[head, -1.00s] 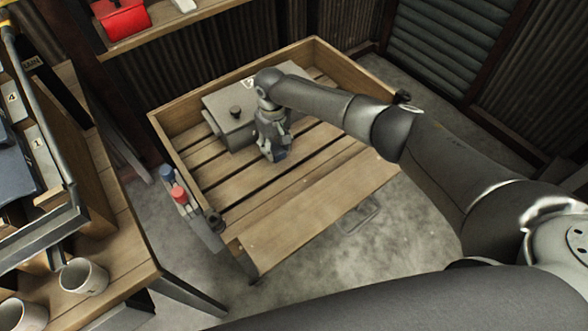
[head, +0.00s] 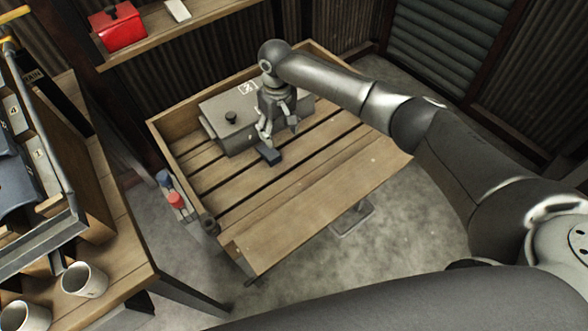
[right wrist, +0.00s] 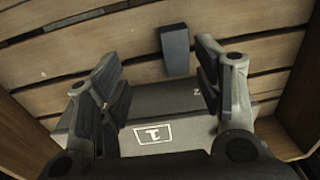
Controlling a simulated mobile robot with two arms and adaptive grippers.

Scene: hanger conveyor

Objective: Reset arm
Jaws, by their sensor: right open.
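My right gripper (head: 279,138) is open over the slatted wooden crate (head: 320,207). Its two fingers also show apart in the right wrist view (right wrist: 165,85), with nothing between them. A small dark block (head: 269,155) lies on the slats just below and left of the fingertips. It shows beyond the fingers in the right wrist view (right wrist: 175,50), apart from them. A grey box (head: 232,133) with a black knob and a white label stands at the crate's back, beside and behind the gripper. My left gripper is not in view.
A shelf (head: 165,28) with a red box (head: 122,30) is behind the crate. A wooden table (head: 112,255) with white mugs (head: 82,281) stands at the left. A red and a blue button sit at the crate's left side. Bare concrete floor lies to the right.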

